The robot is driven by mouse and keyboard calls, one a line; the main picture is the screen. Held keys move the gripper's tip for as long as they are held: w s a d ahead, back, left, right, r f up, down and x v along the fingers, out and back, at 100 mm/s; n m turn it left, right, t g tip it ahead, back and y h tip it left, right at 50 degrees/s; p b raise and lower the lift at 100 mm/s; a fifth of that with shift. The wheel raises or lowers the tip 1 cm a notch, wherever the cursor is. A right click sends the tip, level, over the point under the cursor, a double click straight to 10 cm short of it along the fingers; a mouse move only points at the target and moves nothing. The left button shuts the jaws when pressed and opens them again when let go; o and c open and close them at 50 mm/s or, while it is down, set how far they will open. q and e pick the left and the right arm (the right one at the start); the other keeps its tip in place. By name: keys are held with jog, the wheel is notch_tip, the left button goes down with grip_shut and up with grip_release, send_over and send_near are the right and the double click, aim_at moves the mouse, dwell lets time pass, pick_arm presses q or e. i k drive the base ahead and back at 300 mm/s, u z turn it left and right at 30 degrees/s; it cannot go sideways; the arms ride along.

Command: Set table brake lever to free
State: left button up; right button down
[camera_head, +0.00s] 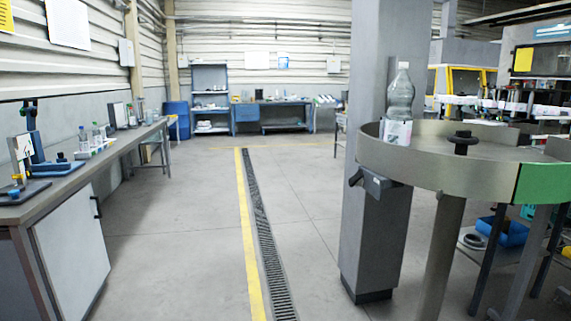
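A round table (430,172) with a raised grey-beige rim stands at the right on metal legs. A small grey box (378,184) is fixed to the left side of its rim, with a short dark lever (355,177) pointing left from it; this looks like the brake lever. I see no readable marking that tells its setting. Neither of my grippers is in view, and nothing touches the lever.
A clear bottle (399,100) and a black hub (462,142) are on the round table. A grey pillar (367,240) stands behind the lever. A workbench (90,170) runs along the left. The floor (170,240) between is clear, with a yellow line and drain grate.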

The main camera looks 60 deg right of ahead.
aim_at(357, 180)
jog(key=z, duration=0.6)
jog(key=i, duration=1.35)
jog(key=z, duration=1.35)
jog(key=i, duration=0.4)
jog(key=z, duration=0.35)
